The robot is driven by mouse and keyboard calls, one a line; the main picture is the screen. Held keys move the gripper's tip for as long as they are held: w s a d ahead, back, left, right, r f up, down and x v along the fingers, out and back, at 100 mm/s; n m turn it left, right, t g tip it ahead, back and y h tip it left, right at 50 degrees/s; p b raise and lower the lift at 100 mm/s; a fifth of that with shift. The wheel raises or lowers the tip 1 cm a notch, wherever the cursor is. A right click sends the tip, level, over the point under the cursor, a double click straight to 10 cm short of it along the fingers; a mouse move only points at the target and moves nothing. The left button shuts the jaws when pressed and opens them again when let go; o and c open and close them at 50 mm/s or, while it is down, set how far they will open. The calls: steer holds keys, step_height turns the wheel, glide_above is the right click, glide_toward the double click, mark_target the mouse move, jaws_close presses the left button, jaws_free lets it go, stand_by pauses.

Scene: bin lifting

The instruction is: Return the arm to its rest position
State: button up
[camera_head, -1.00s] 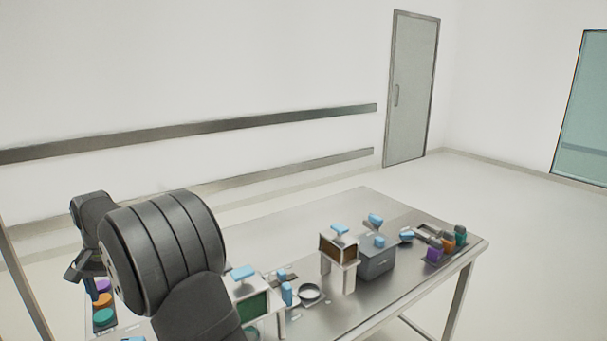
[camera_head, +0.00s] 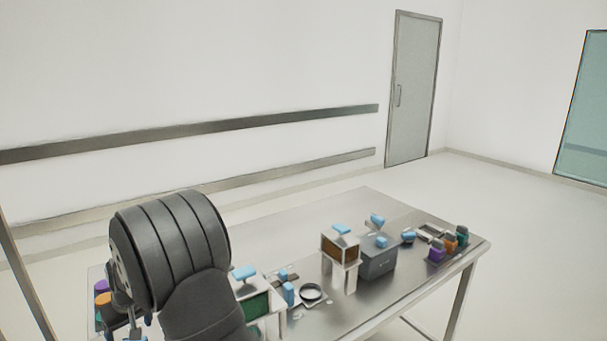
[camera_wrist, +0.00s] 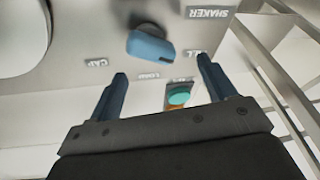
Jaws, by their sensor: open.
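My gripper (camera_wrist: 162,72) shows in the wrist view with its two dark blue fingers spread apart and nothing between them. It hangs above a pale surface with printed labels, which appear upside down. A blue handled part (camera_wrist: 150,47) lies beyond the fingertips. A teal round piece (camera_wrist: 179,94) shows between the fingers, farther down, apart from them. In the head view my dark arm fills the lower left, and the gripper's fingers are hidden behind it.
A steel table (camera_head: 372,200) carries a white-legged stand (camera_head: 340,250), a grey box (camera_head: 376,262), a black ring (camera_head: 311,291) and several coloured pieces (camera_head: 436,252) at its right end. Purple and orange pieces (camera_head: 103,298) show left of my arm. The table's back middle is clear.

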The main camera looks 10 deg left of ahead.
steer(key=shift+d+f+n+t+y, duration=0.15)
steer(key=shift+d+f+n, duration=0.15)
steer(key=shift+f+n, duration=0.35)
steer(key=shift+d+f+n+t+y, duration=0.2)
steer(key=shift+f+n, duration=0.25)
steer(key=shift+f, duration=0.4)
